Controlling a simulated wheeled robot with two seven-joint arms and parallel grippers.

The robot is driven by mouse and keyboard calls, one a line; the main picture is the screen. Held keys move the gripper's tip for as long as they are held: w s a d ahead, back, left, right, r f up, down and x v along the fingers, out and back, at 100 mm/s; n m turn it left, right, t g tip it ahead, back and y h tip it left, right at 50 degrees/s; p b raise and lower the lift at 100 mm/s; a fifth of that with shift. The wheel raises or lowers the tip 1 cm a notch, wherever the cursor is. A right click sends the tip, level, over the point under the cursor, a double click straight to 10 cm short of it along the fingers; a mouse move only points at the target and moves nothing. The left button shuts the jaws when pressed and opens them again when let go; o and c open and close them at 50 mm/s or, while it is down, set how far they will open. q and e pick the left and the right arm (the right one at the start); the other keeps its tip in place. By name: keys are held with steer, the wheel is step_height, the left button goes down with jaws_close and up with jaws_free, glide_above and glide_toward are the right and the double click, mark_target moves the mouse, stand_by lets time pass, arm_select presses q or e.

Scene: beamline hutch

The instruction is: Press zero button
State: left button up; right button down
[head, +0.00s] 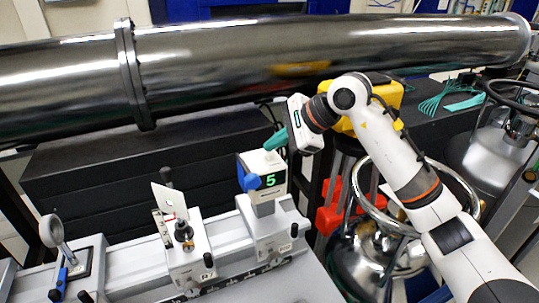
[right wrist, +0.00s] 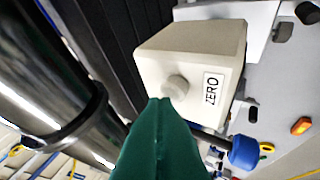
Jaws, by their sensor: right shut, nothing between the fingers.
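The white box (head: 262,163) stands on a rail mount in the head view, with a green "5" on its dark display (head: 271,181) and a blue knob (head: 249,182) on its left side. In the right wrist view the box (right wrist: 190,48) shows a round pale zero button (right wrist: 175,87) beside a "ZERO" label (right wrist: 212,88). My right gripper (head: 275,141) is shut and empty, its green fingers pointing down at the box top. My left gripper is not in view.
A large shiny metal pipe (head: 230,58) runs across behind the box, above a black block (head: 90,180). A white carrier (head: 188,262) with a card stands left on the rail, and a round mirror-like part (head: 51,231) farther left. Metal vessels (head: 372,262) stand at right.

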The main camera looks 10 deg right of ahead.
steer(key=shift+f+b, duration=0.45)
steer(key=shift+b, duration=0.05)
stand_by(0.6)
steer(key=shift+r, duration=0.1)
steer(key=shift+r+p, duration=0.45)
steer(key=shift+r, duration=0.3)
step_height(320, 180, up, 5)
steer(key=p, duration=0.3)
stand_by(0.4)
stand_by(0.5)
